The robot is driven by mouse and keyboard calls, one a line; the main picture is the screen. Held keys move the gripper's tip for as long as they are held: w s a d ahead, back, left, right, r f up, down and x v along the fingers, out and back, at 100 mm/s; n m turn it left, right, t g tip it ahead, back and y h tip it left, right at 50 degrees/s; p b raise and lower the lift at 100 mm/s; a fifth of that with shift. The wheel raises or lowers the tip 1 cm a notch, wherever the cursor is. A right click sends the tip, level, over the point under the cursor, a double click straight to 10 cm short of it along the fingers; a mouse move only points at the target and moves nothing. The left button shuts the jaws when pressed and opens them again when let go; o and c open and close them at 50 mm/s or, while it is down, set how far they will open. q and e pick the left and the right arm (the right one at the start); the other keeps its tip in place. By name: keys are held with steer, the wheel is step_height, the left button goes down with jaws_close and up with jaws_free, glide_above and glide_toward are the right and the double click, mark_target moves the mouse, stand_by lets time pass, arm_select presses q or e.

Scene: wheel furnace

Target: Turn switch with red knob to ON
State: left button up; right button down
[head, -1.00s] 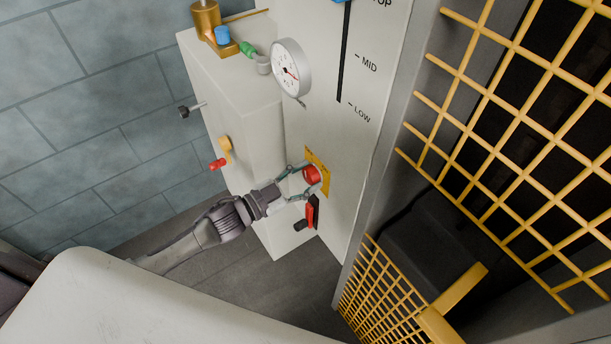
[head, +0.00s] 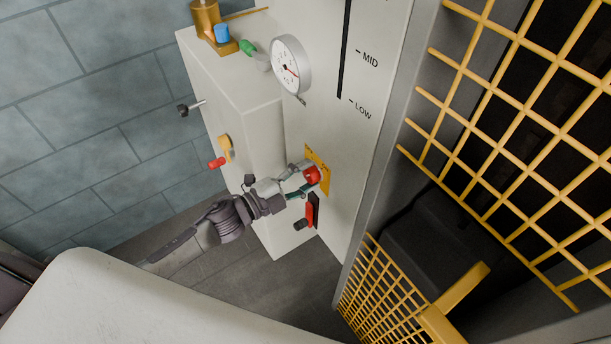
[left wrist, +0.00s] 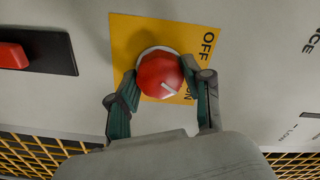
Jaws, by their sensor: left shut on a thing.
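The red knob (head: 312,174) sits on a yellow plate (head: 324,182) on the front of the pale cabinet. My left gripper (head: 304,182) is shut on the knob. In the left wrist view its fingers (left wrist: 158,92) lie on both sides of the knob. My right gripper is not in view.
A red rocker switch on a black plate (head: 312,212) sits just below the knob. A round gauge (head: 290,66) and a slider slot marked MID and LOW are above. A yellow grid (head: 500,130) stands to the right. A red-handled yellow valve (head: 224,150) is on the box's left side.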

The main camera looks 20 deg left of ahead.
arm_select(q)
steer(key=shift+m, duration=0.4)
steer(key=o, duration=1.1)
steer(key=shift+o, duration=0.2)
steer(key=shift+s, duration=0.1)
steer(key=shift+s+a, duration=0.25)
steer(key=v, duration=1.1)
steer(key=shift+a, duration=0.1)
